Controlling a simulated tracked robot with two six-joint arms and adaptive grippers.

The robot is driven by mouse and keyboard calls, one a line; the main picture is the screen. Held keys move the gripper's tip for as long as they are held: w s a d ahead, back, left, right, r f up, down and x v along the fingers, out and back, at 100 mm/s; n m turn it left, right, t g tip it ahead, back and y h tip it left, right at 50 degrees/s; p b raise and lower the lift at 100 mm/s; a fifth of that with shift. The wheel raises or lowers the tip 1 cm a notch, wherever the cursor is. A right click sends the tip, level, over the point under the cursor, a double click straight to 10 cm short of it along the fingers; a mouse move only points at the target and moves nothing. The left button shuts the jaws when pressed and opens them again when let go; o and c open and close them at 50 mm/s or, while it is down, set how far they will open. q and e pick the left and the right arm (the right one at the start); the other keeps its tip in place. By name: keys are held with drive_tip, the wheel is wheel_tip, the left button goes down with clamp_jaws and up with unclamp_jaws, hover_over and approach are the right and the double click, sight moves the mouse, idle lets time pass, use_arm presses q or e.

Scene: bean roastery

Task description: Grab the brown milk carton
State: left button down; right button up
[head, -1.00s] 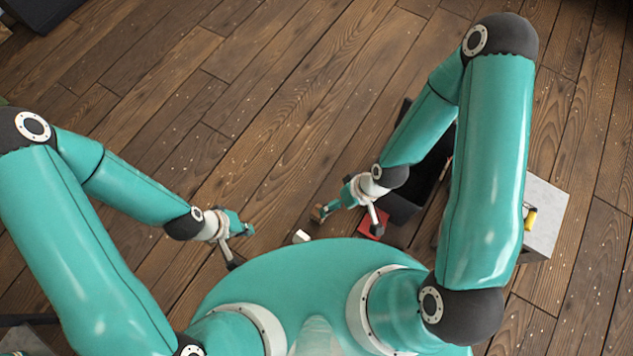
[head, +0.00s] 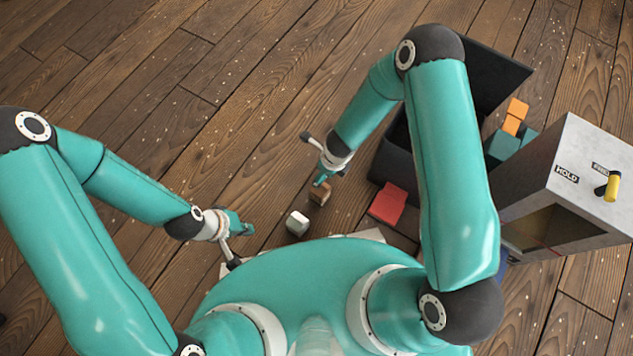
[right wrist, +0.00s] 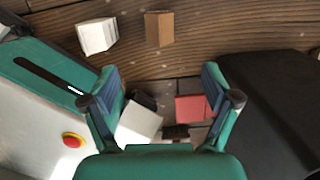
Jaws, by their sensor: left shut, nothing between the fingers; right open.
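The small brown carton (head: 319,194) is on the floor in the head view, just in front of my right gripper (head: 321,178). It also shows in the right wrist view as a brown box (right wrist: 159,28) at the top, beyond the fingers. My right gripper in that view (right wrist: 163,100) is open, with nothing held between its fingers. A white carton (head: 297,223) is left of the brown one, and it shows in the wrist view too (right wrist: 97,35). My left gripper (head: 246,229) is shut and empty, left of the white carton.
A red block (head: 388,205) lies right of the brown carton, by a dark open bin (head: 395,150). Orange blocks (head: 515,116) and teal blocks (head: 503,145) are further right. A grey cabinet (head: 575,165) with a yellow handle (head: 613,185) stands at far right. Floor at left is clear.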

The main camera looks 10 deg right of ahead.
drive_tip(key=f+b, duration=0.1)
drive_tip(key=f, duration=0.2)
drive_tip(key=f+b, duration=0.1)
drive_tip(key=f, duration=0.3)
drive_tip(key=w+a+f+b, duration=0.1)
drive_tip(key=f, duration=0.3)
drive_tip(key=shift+w+b, duration=0.1)
drive_tip(key=shift+b, duration=0.2)
drive_tip(key=shift+w+a+f+b, duration=0.15)
drive_tip(key=shift+f+b, duration=0.5)
drive_tip(key=shift+f, duration=0.7)
drive_tip(key=shift+w+a+f+b, duration=0.1)
drive_tip(key=shift+f+b, duration=0.55)
drive_tip(key=shift+f, duration=0.65)
drive_tip(key=shift+r, duration=0.1)
drive_tip(key=c, duration=1.1)
